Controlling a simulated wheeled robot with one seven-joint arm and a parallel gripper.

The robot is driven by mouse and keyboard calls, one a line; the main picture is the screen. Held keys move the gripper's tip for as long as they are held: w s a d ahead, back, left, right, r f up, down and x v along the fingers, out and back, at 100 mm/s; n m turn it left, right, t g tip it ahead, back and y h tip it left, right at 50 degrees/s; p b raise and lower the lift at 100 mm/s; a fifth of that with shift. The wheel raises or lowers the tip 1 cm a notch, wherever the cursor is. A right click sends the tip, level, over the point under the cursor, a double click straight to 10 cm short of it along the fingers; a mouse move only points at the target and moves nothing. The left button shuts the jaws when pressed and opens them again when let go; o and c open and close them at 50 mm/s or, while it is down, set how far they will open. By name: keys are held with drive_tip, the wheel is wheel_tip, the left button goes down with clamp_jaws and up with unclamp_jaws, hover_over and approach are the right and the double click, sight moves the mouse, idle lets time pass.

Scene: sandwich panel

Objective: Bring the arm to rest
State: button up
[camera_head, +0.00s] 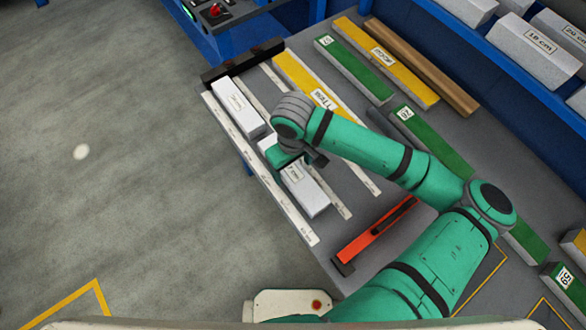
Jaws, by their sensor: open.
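My green arm reaches from the bottom right across the grey workbench (345,215). My gripper (296,160) is at the bench's left side, over the row of white blocks. It is open; its fingers are partly hidden by the wrist. A white block with a label (307,193) lies right below it and to the right. Part of another white surface shows just left of it. I cannot tell whether the gripper touches either. A further white block (239,106) lies farther up the row, clear of the gripper.
White marked strips (260,190) run along the bench's left edge, beside a dark end stop (240,62). Yellow bars (385,62), green bars (353,70) and a brown bar (423,67) lie behind. An orange bar tool (377,234) lies near my forearm. Open floor (110,190) is left.

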wheel_tip(320, 180, up, 8)
idle(0.4)
